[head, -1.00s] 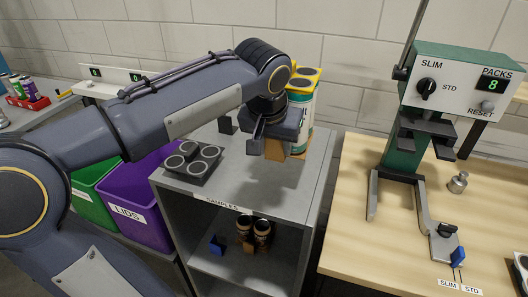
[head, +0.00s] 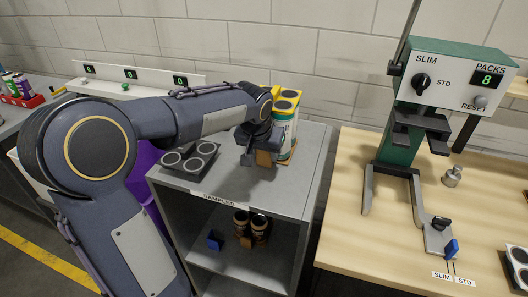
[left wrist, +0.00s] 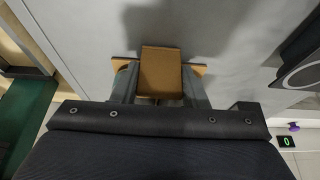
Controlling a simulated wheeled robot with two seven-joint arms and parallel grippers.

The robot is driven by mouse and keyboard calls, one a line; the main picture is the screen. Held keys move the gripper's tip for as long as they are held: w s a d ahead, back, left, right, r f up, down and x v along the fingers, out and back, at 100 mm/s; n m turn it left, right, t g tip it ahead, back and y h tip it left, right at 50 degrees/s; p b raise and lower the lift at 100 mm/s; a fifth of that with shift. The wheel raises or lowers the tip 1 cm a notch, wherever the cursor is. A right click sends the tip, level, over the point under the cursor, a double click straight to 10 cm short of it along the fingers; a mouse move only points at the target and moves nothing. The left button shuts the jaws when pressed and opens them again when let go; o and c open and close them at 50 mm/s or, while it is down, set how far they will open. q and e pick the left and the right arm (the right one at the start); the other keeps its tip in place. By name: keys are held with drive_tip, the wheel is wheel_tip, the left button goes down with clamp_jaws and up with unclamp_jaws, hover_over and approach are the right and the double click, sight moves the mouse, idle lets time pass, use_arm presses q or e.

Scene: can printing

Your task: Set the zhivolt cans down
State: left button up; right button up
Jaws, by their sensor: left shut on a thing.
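The gripper and arm hide part of the cans. My right gripper is not in view.
Brown cans (head: 259,224) stand on the shelf below, near a blue piece (head: 214,240). A green press (head: 400,140) stands on the wooden table (head: 345,220). The cabinet top's front is free.

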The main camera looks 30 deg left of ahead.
use_arm(q)
drive_tip(key=shift+f, duration=0.2)
drive_tip(key=o, duration=1)
drive_tip(key=shift+r, duration=0.1)
drive_tip(key=shift+r, duration=0.45)
drive_tip(key=v, duration=1.1)
drive_tip(key=s+d+f+h, duration=0.1)
drive_tip(key=s+d+f, duration=0.2)
drive_tip(key=s, duration=0.4)
drive_tip(key=s+d+f+h, duration=0.2)
drive_tip(key=s+d+f, duration=0.2)
drive_tip(key=s+f, duration=0.1)
drive_tip(key=s+d+f+m+t+h, duration=0.1)
drive_tip(key=s+d+f, duration=0.2)
drive_tip(key=s+f, duration=0.2)
drive_tip(key=shift+s+d+f+h, duration=0.1)
drive_tip(key=shift+s+d+h, duration=0.1)
drive_tip(key=shift+s, duration=0.7)
drive_tip(key=shift+s+d+f+h, duration=0.1)
drive_tip(key=shift+s+d+h, duration=0.1)
drive_tip(key=shift+s, duration=0.7)
